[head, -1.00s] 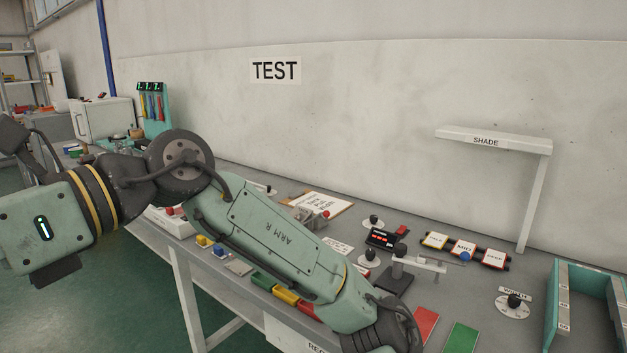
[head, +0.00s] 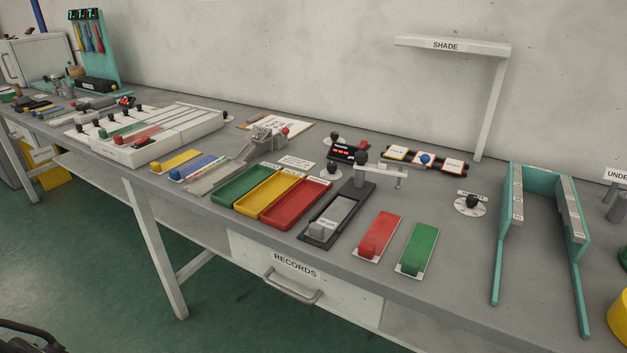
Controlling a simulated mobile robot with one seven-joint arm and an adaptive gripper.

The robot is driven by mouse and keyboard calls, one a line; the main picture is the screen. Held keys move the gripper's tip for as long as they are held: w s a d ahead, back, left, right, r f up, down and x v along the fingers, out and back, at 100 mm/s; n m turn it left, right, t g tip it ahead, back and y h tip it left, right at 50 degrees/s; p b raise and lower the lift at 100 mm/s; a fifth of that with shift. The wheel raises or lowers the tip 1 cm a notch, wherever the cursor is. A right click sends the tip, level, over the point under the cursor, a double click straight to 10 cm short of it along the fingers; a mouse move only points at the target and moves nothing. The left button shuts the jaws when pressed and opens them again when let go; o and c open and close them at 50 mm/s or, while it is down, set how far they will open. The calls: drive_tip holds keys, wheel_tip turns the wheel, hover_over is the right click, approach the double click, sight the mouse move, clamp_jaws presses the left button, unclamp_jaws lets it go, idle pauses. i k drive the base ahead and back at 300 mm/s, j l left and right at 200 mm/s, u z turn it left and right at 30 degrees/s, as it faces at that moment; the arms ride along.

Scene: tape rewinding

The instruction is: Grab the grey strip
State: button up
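Two grey strip-like pieces show in the head view. One long grey strip (head: 212,178) lies beside the blue strip, its far end near a small grey device (head: 270,139) with a red knob. Another grey strip (head: 337,215) with a raised grey block at its near end lies in a dark holder (head: 368,192), left of the red strip. I cannot tell which one the task names. My gripper is not in view; only a dark piece, perhaps of my arm, shows at the bottom left corner.
Yellow (head: 177,160) and blue (head: 197,167) strips lie left of the first grey strip. Green (head: 243,183), yellow (head: 268,196) and red (head: 296,205) trays stand between the grey pieces. Red (head: 381,232) and green (head: 419,248) strips lie right. A shade post (head: 489,110) rises behind.

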sight(324, 226)
drive_tip(key=z, duration=0.5)
drive_tip(key=j+z, duration=0.1)
drive_tip(key=z, duration=0.35)
drive_tip(key=j+z, duration=0.1)
drive_tip(key=z, duration=0.9)
drive_tip(key=j+z, duration=0.35)
drive_tip(key=k+j+z, duration=0.15)
drive_tip(key=z, duration=0.25)
drive_tip(key=k+j+z, duration=0.15)
drive_tip(key=j+z, duration=0.2)
drive_tip(key=k+j+z, duration=0.7)
drive_tip(key=k+j, duration=0.2)
drive_tip(key=k, duration=0.3)
drive_tip(key=k+j+z, duration=0.15)
drive_tip(key=k, duration=0.35)
drive_tip(key=k+j, duration=0.2)
drive_tip(key=k, duration=0.35)
